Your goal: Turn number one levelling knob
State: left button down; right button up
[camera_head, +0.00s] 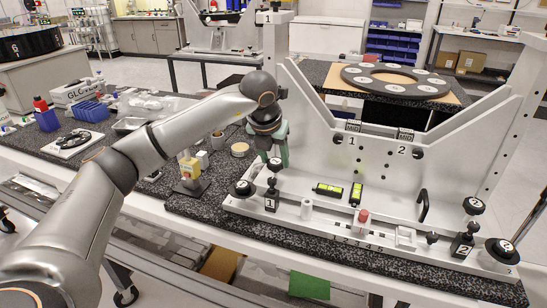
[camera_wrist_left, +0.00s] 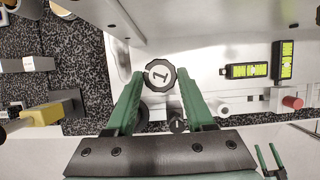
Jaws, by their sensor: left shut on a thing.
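The number one levelling knob (camera_wrist_left: 160,75) is a dark scalloped knob with a white face marked 1. My left gripper (camera_wrist_left: 162,78) is shut on it, with one green fingertip on each side of its rim. The fingers partly hide the knob there. The pale mirror fixture (camera_head: 385,165) stands behind. In the left wrist view, two green fingers of my right gripper (camera_wrist_left: 271,157) show apart at the lower right.
Two yellow-green levels (camera_head: 342,190) lie on the fixture base, right of the knob. Another black knob (camera_head: 243,187) sits close at left. Knob two (camera_head: 474,205) stands at the right end. A yellow-topped item (camera_head: 190,168) is on the granite at left.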

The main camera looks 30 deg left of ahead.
pick_arm(q)
jog(key=shift+d+n+y, duration=0.1)
jog(key=shift+n+y, duration=0.2)
jog(key=shift+n, duration=0.6)
jog(key=shift+c, duration=1.3)
grip_release()
jog(key=v, duration=1.2)
jog(key=shift+r+b, duration=0.35)
jog(key=shift+b, duration=0.05)
jog(key=shift+f, duration=0.1)
